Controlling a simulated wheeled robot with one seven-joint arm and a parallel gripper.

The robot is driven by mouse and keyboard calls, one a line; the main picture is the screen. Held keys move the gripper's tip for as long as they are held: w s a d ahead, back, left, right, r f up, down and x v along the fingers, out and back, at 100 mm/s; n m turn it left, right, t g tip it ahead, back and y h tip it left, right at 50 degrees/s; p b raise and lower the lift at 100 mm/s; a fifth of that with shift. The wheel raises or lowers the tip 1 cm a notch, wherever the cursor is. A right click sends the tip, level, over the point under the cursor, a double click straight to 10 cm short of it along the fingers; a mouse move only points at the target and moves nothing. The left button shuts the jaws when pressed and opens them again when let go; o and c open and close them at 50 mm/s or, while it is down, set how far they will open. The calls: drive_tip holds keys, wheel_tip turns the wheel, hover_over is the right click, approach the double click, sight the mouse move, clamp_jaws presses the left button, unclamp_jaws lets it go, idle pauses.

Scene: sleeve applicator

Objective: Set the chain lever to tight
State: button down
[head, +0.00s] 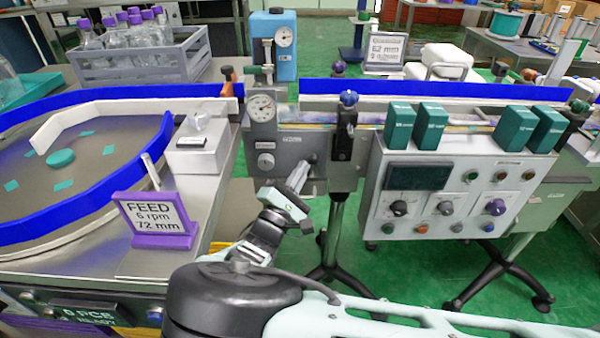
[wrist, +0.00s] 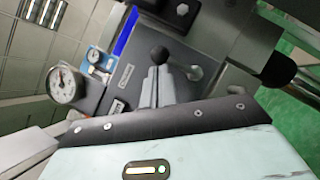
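A short lever with a black ball knob (head: 311,158) is on the front of the grey machine head, below the round gauge. In the wrist view the black knob (wrist: 158,55) shows right at my fingertips, with a grey rod and round boss (wrist: 194,73) beside it. My gripper (head: 301,172) reaches up to the knob from below. Its two grey fingers (wrist: 156,82) lie close together at the knob. I cannot tell whether they are clamped on it or only beside it. No tight or loose marking is readable.
The gauge (head: 262,107) and a small round knob (head: 266,161) are left of the lever. A black clamp post (head: 345,135) stands just right of it. The control box (head: 450,195) is farther right. A FEED sign (head: 152,217) stands on the left table.

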wheel_tip(320, 180, up, 10)
drive_tip(key=shift+r+p, duration=0.1)
drive_tip(key=shift+p, duration=0.4)
